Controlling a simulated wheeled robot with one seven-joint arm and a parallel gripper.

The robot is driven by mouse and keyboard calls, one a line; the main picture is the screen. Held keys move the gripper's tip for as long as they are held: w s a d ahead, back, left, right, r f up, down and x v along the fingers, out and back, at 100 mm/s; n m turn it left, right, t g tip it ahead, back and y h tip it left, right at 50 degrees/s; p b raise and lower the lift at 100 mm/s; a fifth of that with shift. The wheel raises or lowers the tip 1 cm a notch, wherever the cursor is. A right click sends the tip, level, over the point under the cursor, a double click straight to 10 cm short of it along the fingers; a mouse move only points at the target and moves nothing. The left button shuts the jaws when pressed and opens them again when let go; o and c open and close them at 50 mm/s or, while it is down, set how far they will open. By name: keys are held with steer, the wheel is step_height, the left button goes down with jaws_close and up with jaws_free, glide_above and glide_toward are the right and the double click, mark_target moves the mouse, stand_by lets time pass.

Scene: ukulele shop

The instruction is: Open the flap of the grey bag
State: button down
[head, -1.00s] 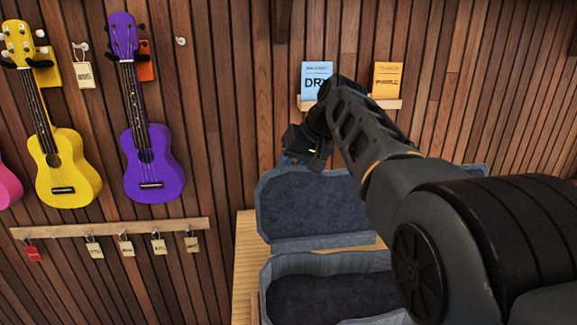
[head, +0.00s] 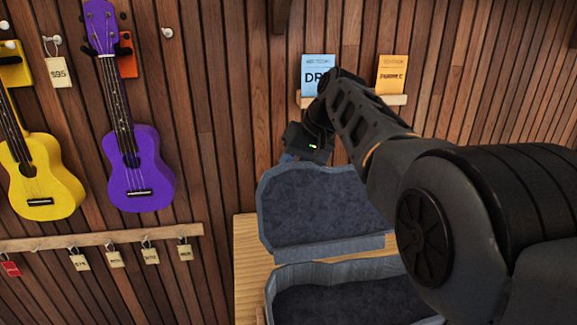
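The grey bag is a blue-grey case with a dark plush lining, on a wooden table at the lower middle. Its flap (head: 322,205) stands raised toward the wall. Its lower half (head: 345,271) lies open in front and is cut off by the bottom edge. My gripper (head: 302,150) is at the top left edge of the raised flap, seen from behind. Its fingers are mostly hidden, so I cannot tell whether they are open, shut or touching the flap. My arm hides the right side of the bag.
The wooden table (head: 250,248) shows bare left of the bag. Behind it a slatted wall bears a small shelf (head: 396,99) with a blue packet (head: 318,68) and an orange packet (head: 391,75). A purple ukulele (head: 140,170) and a yellow ukulele (head: 40,180) hang at left, above a tag rail (head: 110,237).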

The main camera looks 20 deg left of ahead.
steer(key=shift+s+f, duration=0.2)
steer(key=shift+f, duration=0.2)
steer(key=c, duration=1.3)
jaws_free()
steer(key=o, duration=0.5)
steer(key=shift+a+r, duration=0.1)
steer(key=shift+w, duration=0.1)
steer(key=shift+r, duration=0.15)
steer(key=shift+v, duration=3.8)
